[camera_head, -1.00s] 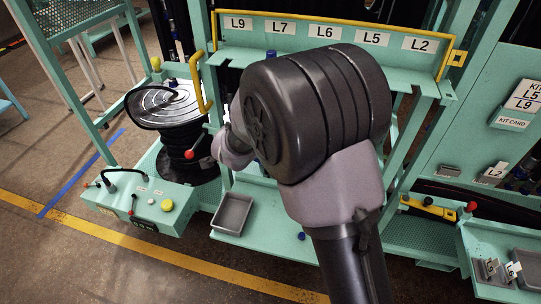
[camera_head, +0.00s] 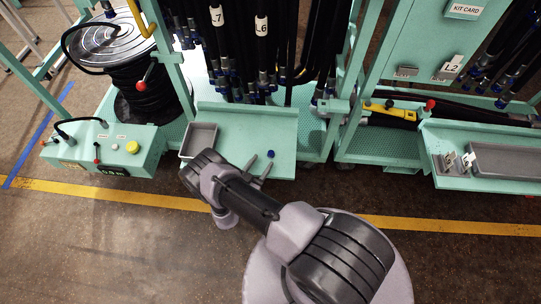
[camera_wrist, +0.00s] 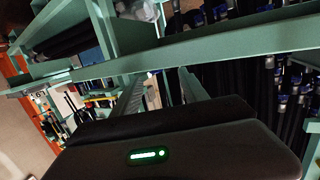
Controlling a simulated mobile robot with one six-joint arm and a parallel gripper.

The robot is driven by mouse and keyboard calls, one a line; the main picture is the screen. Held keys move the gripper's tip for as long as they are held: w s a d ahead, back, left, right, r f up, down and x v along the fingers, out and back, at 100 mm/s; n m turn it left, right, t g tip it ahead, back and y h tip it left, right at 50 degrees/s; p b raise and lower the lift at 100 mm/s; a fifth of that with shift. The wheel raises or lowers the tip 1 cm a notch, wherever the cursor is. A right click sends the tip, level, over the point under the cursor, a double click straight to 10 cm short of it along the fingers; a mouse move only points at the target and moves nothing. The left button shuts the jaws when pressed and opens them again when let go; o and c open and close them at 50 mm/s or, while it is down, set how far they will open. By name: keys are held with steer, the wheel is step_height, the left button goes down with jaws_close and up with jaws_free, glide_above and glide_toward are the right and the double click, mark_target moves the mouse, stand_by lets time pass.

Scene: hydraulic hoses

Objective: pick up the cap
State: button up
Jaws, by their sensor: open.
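A small blue cap (camera_head: 270,154) lies on the green shelf (camera_head: 230,122) at the front of the hose rack in the head view. My gripper (camera_head: 260,163) is just in front of the cap, its two fingers apart and pointing toward the shelf. The cap shows beyond the fingertips, not between them. In the wrist view the open fingers (camera_wrist: 162,78) reach forward toward green beams; I cannot make out the cap there.
A grey tray (camera_head: 199,139) sits on the shelf left of the cap. Black hoses with blue ends hang behind. A hose reel (camera_head: 135,80) and a green control box (camera_head: 108,148) stand left. A yellow tool (camera_head: 390,111) and another grey tray (camera_head: 505,160) are at right.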

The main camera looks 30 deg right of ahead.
mark_target(269, 156)
steer(key=shift+x, duration=1)
steer(key=b+x, duration=0.1)
steer(key=x, duration=0.1)
steer(key=b+x, duration=0.1)
steer(key=x, duration=0.1)
steer(key=shift+s+d+f, duration=0.15)
steer(key=shift+d+f, duration=0.05)
steer(key=shift+d, duration=0.4)
steer(key=shift+r, duration=0.1)
jaws_close()
